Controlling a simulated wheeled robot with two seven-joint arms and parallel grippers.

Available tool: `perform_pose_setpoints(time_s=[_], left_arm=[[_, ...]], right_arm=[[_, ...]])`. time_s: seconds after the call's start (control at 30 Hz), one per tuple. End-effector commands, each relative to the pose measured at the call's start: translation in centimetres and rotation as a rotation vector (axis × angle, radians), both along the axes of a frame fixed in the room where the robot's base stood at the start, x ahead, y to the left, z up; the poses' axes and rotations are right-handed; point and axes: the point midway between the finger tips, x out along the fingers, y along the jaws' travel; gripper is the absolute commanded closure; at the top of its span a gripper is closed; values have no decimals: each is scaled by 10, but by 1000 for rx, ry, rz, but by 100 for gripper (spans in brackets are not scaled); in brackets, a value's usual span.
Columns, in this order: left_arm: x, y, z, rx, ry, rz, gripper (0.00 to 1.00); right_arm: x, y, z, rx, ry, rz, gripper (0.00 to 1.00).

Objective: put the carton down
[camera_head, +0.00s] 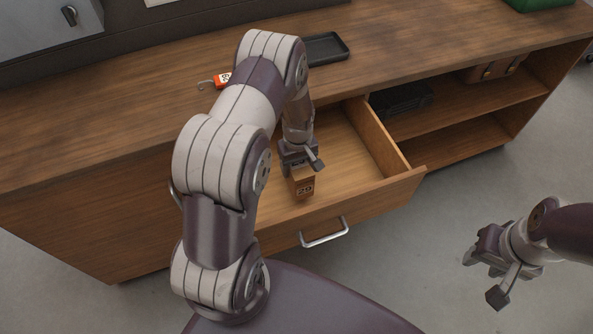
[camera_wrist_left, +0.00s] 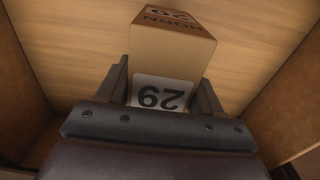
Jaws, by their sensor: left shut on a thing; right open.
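The carton (camera_head: 303,187) is a small brown box with a printed label, in the open drawer (camera_head: 393,153) of the wooden cabinet. My left gripper (camera_head: 302,166) reaches into the drawer and is shut on the carton. In the left wrist view the carton (camera_wrist_left: 172,50) sits between the two fingers, with a white "29" label facing the camera and the drawer floor behind it. I cannot tell whether the carton touches the floor. My right gripper (camera_head: 487,279) is open and empty, outside the cabinet at the right.
On the cabinet top (camera_head: 420,40) are a black tray (camera_head: 326,49) and an orange tag (camera_head: 222,79) with a hook. Open shelves at the right hold a dark flat item (camera_head: 400,98) and a brown case (camera_head: 492,69). The drawer's right part is clear.

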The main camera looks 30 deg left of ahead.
Motion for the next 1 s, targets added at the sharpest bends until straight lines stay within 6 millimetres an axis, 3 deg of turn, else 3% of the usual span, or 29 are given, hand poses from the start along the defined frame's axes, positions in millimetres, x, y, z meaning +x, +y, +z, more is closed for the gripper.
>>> perform_pose_setpoints(time_s=[0.17,0.53,0.57,0.6,0.63,1.0], left_arm=[[0,0,-28,0,1,-2,72],[0,-1,-35,0,1,-2,72],[0,-1,-34,0,1,-3,27],[0,-1,-34,0,1,-3,14],[0,-1,-34,0,1,-3,8],[1,0,-25,0,-1,-3,8]], right_arm=[[0,0,2,0,0,0,57],[0,0,-2,0,0,0,57],[0,0,-1,0,1,0,57],[0,0,0,0,0,0,57],[0,0,0,0,0,0,57],[0,0,2,0,0,0,57]])
